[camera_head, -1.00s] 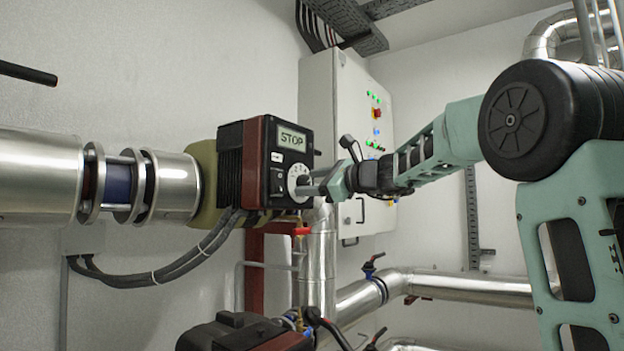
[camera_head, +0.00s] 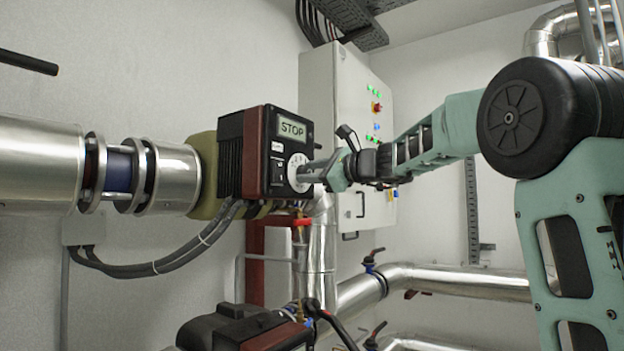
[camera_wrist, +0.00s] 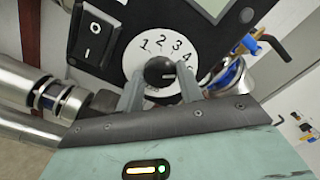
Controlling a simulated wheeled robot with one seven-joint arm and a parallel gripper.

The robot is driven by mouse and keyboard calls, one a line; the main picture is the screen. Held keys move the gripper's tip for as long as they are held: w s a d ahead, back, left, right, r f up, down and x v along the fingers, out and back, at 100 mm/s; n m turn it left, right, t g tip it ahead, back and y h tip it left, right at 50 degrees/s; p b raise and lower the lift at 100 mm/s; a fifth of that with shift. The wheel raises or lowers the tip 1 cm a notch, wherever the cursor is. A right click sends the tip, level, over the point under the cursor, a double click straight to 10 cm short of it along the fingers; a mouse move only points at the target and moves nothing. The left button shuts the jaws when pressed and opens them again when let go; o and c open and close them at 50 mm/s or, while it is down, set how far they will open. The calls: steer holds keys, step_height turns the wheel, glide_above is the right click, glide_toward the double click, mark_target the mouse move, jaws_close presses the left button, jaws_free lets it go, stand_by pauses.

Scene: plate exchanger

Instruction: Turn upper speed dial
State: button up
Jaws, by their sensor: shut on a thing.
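The upper pump unit (camera_head: 262,150) is a black and dark red box on the pipe, and its display (camera_head: 291,128) reads STOP. The white speed dial (camera_head: 297,171) with a numbered scale sits on its front face. In the wrist view, the black knob (camera_wrist: 160,71) is at the middle of the white scale (camera_wrist: 150,46), with the numerals 1 to 4 visible. My gripper (camera_head: 312,174) reaches the dial from the right. Its two grey fingers (camera_wrist: 160,84) are shut on the knob, one on each side. The lower part of the scale is hidden by the fingers.
A rocker switch (camera_wrist: 96,35) is beside the dial on the same face. A second, lower pump (camera_head: 235,330) stands below. A white control cabinet (camera_head: 345,110) with lit buttons is behind my arm. Silver pipes (camera_head: 455,283) run along the wall at lower right.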

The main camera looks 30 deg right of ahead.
steer(key=shift+f+n+b, duration=0.15)
steer(key=shift+n+b, duration=3.7)
steer(key=shift+n, duration=0.25)
steer(key=shift+f+n+b, duration=0.1)
steer(key=shift+n+b, duration=3.7)
steer(key=shift+n, duration=0.3)
steer(key=o, duration=1)
steer(key=shift+r, duration=0.1)
steer(key=b+v, duration=0.3)
steer(key=v, duration=1.4)
steer(key=shift+s, duration=0.2)
